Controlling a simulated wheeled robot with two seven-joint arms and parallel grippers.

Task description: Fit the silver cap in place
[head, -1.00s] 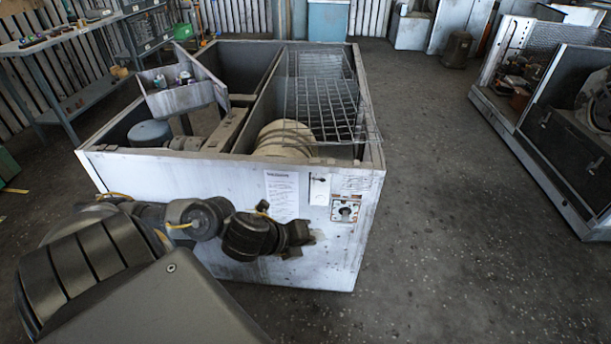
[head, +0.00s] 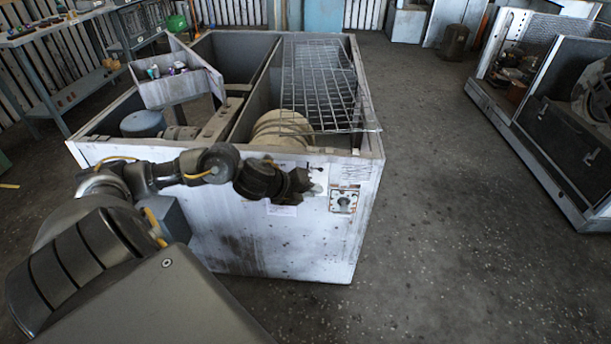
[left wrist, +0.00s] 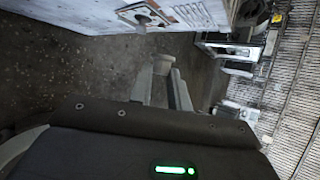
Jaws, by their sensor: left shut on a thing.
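The white blower housing (head: 270,235) stands open-topped in the middle of the head view. On its front, near the right corner, is a small plate with a round fitting (head: 343,203); this plate also shows at the top of the left wrist view (left wrist: 146,15). My left gripper (head: 316,189) is just left of and slightly above the plate, in front of the housing. In the left wrist view its fingers are shut on a small grey, round-ended piece, apparently the silver cap (left wrist: 163,63), apart from the plate. In the head view the cap is too small to make out. My right gripper is out of view.
A wire grid (head: 325,85) lies over the housing's right side and juts past its edge. An open tray with small items (head: 178,90) sits at its left. A workbench (head: 70,65) stands at the left, another unit (head: 545,130) at the right. The floor between is clear.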

